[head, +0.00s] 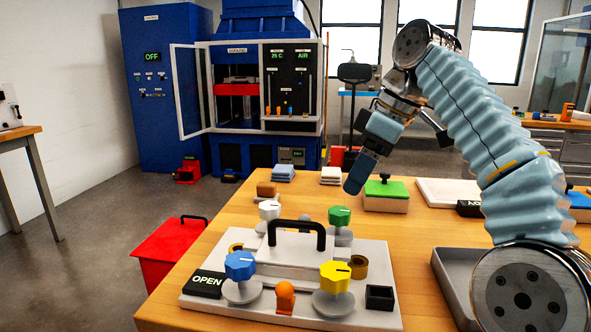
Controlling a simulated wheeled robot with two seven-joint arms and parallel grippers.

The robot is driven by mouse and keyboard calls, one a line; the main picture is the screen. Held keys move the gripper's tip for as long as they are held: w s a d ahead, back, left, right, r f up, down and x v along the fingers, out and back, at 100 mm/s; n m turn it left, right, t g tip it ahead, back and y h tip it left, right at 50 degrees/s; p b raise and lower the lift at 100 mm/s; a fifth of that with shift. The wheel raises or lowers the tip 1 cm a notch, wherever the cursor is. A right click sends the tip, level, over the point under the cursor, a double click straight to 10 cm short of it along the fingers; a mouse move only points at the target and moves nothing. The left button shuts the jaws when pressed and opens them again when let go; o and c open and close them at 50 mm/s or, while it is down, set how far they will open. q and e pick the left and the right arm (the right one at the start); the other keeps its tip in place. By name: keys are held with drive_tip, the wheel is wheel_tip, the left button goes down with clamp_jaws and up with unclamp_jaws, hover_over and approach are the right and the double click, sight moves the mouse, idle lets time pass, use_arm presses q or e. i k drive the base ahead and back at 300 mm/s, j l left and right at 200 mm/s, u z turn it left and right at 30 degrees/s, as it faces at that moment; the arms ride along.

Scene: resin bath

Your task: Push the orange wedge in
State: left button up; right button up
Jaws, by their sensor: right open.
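An orange piece (285,291) with a rounded top stands at the front edge of the pale base plate (205,306), between the blue knob (240,265) and the yellow knob (335,276). It is the only orange part I see on this plate; its wedge shape cannot be made out, nor how deep it sits. My right gripper (354,187) hangs above the table, behind and to the right of the plate, pointing down and apart from everything. It is open and appears empty. My left gripper is out of view.
The plate also carries a white knob (269,210), a green knob (340,216), a black handle (296,228) and an OPEN tag (207,283). A green-topped block (386,188) stands near my right gripper. A grey tray (440,268) lies right of the plate.

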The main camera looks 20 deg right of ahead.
sight(284, 291)
drive_tip(key=k, duration=1.5)
